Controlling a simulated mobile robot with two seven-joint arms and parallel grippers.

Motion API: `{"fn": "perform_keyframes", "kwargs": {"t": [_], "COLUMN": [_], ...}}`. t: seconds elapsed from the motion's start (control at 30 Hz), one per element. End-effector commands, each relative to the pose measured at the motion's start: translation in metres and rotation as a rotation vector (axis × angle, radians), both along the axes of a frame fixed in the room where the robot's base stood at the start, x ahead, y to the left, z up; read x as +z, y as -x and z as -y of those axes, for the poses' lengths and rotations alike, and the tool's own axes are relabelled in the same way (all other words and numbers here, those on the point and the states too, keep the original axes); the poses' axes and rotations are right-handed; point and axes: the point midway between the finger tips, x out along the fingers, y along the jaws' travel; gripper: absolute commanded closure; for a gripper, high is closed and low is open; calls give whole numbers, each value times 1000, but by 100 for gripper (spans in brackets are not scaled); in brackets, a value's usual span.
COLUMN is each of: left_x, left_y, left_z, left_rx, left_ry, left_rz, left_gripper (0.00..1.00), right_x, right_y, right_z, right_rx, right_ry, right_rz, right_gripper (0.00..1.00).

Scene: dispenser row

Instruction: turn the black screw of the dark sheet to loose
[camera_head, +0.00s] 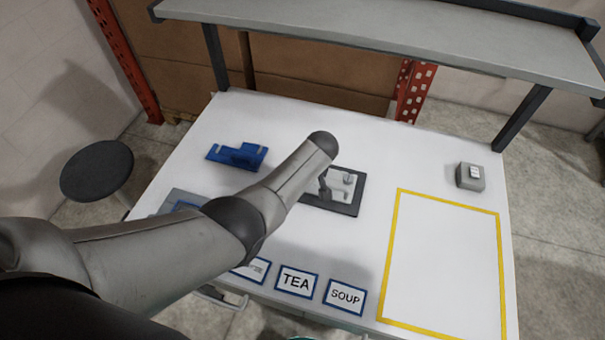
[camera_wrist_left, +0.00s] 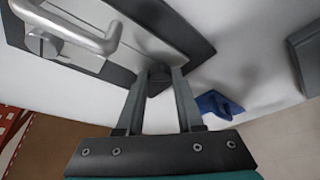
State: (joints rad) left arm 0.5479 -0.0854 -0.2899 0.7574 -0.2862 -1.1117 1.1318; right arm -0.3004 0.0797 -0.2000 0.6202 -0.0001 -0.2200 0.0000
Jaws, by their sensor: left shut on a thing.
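The dark sheet (camera_head: 347,209) lies on the white table, partly hidden behind my left arm, and carries a light metal panel with fittings. In the left wrist view the dark sheet (camera_wrist_left: 197,43) fills the upper left, with a silver bent handle (camera_wrist_left: 95,40) on its panel. The black screw (camera_wrist_left: 158,76) sits near the sheet's edge, between the fingertips of my left gripper (camera_wrist_left: 160,82). The gripper is shut on it. In the head view the arm hides the screw and most of the gripper. My right gripper is not in view.
A blue bracket (camera_head: 238,155) stands left of the sheet. A grey box (camera_head: 470,177) stands at the right, behind a yellow-outlined area (camera_head: 448,191). TEA (camera_head: 296,282) and SOUP (camera_head: 345,297) cards lie in front. A grey shelf (camera_head: 380,28) spans the back. The outlined area is clear.

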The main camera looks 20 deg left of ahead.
Motion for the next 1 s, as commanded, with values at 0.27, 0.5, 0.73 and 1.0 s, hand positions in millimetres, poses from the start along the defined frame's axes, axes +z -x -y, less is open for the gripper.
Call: {"fn": "perform_keyframes", "kwargs": {"t": [0.27,0.5,0.73,1.0], "left_x": [-4,-2,8,41], "left_y": [4,2,5,15], "left_z": [1,0,3,12], "left_rx": [0,-1,-1,-1], "left_ry": [3,1,1,2], "left_rz": [-11,-6,-5,-4], "left_gripper": [37,33,33,33], "right_x": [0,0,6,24], "right_y": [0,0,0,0], "right_z": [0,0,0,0], "right_rx": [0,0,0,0], "right_ry": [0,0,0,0], "right_rz": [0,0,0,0], "right_gripper": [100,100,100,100]}}
